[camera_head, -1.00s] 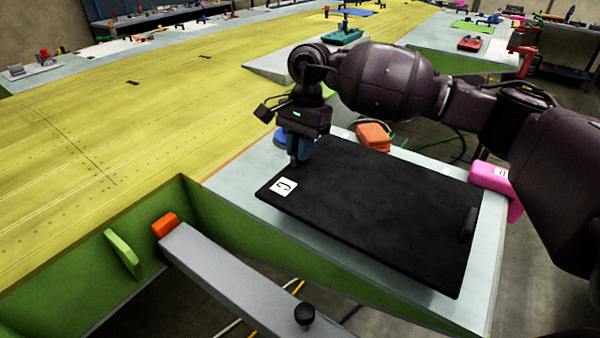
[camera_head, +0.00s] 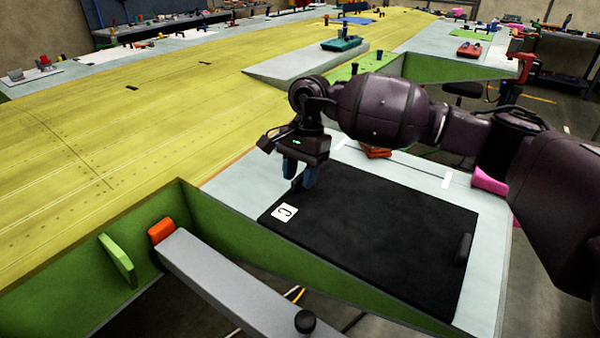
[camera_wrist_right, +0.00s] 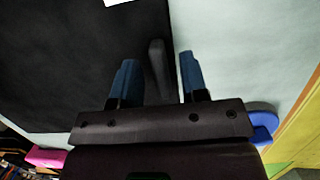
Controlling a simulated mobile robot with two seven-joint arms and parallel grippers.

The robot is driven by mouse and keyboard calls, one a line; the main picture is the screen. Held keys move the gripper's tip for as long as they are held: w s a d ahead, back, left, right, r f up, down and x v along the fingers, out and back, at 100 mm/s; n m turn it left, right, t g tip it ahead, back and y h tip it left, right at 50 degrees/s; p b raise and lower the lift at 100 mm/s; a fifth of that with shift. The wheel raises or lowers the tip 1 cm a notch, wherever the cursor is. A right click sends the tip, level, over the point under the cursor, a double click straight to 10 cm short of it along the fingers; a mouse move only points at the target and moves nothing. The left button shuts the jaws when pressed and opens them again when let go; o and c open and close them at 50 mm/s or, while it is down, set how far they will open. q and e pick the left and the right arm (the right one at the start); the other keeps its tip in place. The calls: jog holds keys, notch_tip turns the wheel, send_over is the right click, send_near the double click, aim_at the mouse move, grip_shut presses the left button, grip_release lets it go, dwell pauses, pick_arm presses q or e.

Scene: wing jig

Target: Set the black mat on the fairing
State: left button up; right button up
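The black mat (camera_head: 370,235) lies flat on the light grey fairing surface (camera_head: 485,290). It has a white label (camera_head: 284,212) at its near left corner and a dark handle (camera_head: 464,247) at its right edge. My right gripper (camera_head: 300,175) is over the mat's left edge, fingers pointing down and apart. In the right wrist view, my right gripper (camera_wrist_right: 160,78) has its two blue fingers spread on either side of another dark handle (camera_wrist_right: 157,65), with gaps showing on both sides. My left gripper is not in view.
A grey bar (camera_head: 225,275) with an orange end block (camera_head: 160,229) and black knob stands in front. A pink piece (camera_head: 488,181) is at the right edge, and an orange piece (camera_head: 377,152) is behind the mat. The yellow wing surface (camera_head: 150,130) on the left is largely clear.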

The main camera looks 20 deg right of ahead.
jog(key=shift+r, duration=0.2)
jog(key=shift+w+d+r, duration=0.1)
jog(key=shift+r, duration=0.3)
jog(key=b+v, duration=0.1)
jog(key=v, duration=1)
jog(key=shift+f, duration=0.1)
